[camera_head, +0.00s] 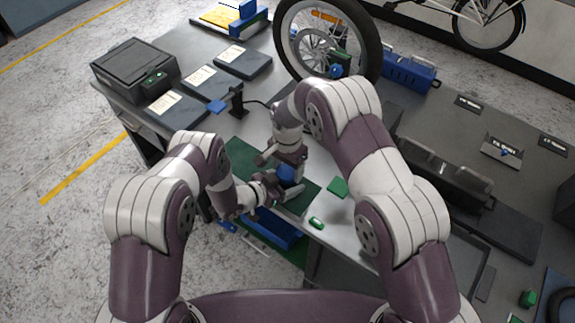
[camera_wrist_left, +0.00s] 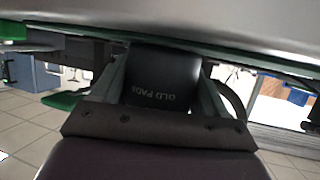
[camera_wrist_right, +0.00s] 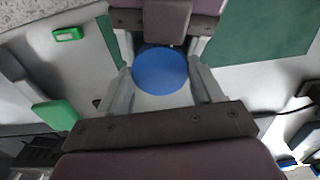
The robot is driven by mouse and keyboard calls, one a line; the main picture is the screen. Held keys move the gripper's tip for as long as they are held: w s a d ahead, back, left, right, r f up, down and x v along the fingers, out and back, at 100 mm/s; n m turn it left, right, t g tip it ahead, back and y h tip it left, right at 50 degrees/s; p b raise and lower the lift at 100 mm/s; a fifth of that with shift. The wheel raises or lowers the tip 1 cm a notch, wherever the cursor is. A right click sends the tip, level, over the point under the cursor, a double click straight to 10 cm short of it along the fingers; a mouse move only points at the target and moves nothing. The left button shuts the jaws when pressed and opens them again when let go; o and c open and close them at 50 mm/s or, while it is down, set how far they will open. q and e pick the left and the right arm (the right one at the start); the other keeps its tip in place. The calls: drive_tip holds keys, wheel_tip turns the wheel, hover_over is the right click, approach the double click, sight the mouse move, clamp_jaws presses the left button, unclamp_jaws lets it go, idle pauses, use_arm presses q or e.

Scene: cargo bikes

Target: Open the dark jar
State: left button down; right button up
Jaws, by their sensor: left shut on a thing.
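The dark jar (camera_wrist_left: 165,82) reads "OLD PADS" in the left wrist view, with its text upside down. My left gripper (camera_head: 279,189) is shut on its sides, over the green mat (camera_head: 243,158). Its blue lid (camera_wrist_right: 160,71) shows as a round disc from above in the right wrist view, and in the head view (camera_head: 287,173) it is partly covered. My right gripper (camera_head: 283,162) points down over the lid, open, one finger on each side with a gap. Most of the jar's body is hidden in the head view.
A green block (camera_head: 338,187) and a small green piece (camera_head: 316,223) lie to the right of the mat. A small stand with a blue part (camera_head: 236,103) is behind the grippers. A bike wheel (camera_head: 372,45) rises at the back. A blue drawer (camera_head: 270,229) is below the bench edge.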

drive_tip(key=c, duration=0.5)
drive_tip(key=n, duration=0.3)
drive_tip(key=o, duration=1.2)
